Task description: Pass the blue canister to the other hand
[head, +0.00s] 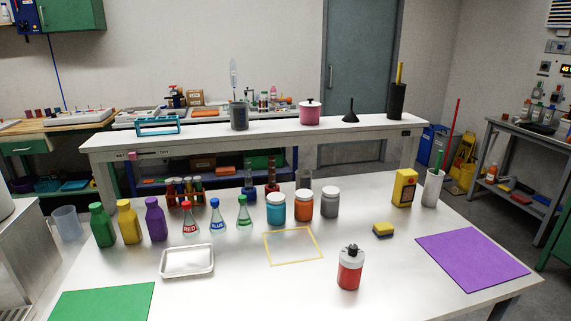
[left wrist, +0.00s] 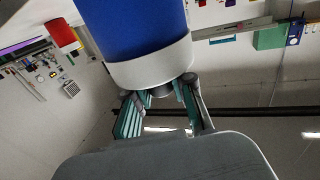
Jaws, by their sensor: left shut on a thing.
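The blue canister (left wrist: 140,28) fills the upper middle of the left wrist view, large and close, with a pale grey-white band at its near end. My left gripper (left wrist: 163,92) is shut on the canister's dark neck or cap at that end. Its teal-padded fingers stand on both sides of the dark part. The far end of the canister is cut off by the frame. The head view shows neither the blue canister nor either gripper.
On the white table stand a red canister (head: 349,272), a metal tray (head: 187,276), a yellow frame outline (head: 293,262), a purple mat (head: 470,262) and a green mat (head: 105,302). Bottles, flasks and jars (head: 275,208) line the back. The front middle is clear.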

